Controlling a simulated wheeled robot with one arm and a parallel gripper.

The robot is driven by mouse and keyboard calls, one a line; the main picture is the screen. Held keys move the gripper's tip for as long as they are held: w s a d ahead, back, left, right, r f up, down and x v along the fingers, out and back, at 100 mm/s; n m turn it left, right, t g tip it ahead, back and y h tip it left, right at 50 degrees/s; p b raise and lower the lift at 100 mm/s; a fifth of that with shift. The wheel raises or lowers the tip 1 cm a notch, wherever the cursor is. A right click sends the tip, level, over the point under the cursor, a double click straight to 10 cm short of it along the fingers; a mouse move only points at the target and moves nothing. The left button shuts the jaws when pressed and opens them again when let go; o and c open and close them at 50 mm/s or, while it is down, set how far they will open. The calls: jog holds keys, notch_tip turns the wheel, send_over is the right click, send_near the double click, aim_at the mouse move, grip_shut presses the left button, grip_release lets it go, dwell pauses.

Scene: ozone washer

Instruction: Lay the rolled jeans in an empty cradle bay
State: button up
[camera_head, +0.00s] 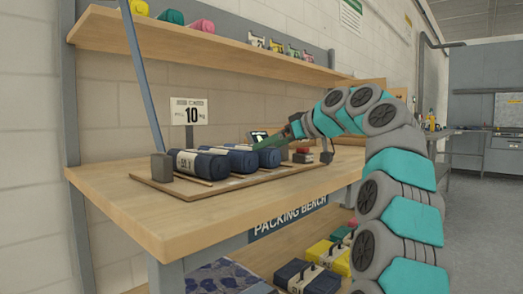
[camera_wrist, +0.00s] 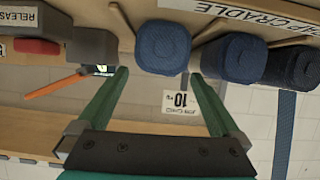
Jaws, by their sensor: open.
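Three blue rolled jeans lie side by side on the ship cradle (camera_head: 157,186) on the packing bench: a dark one with a white label (camera_head: 200,164) at left, a middle one (camera_head: 240,160) and a right one (camera_head: 269,157). They also show in the wrist view: the near roll (camera_wrist: 163,47), the middle roll (camera_wrist: 235,58) and the darkest roll (camera_wrist: 293,66). My gripper (camera_head: 297,129) is above the cradle's right end. In the wrist view its green fingers (camera_wrist: 158,75) are spread with nothing between them; the near roll lies just beyond their tips. Contact cannot be told.
A grey post block (camera_head: 161,167) stands at the cradle's left end. A red button box (camera_head: 302,155) sits right of the rolls. Lower shelf holds yellow and navy bundles (camera_head: 318,251). The bench front (camera_head: 215,208) is clear.

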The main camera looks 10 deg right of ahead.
jog(key=v, duration=0.6)
jog(key=shift+a, duration=0.1)
dwell(1.1)
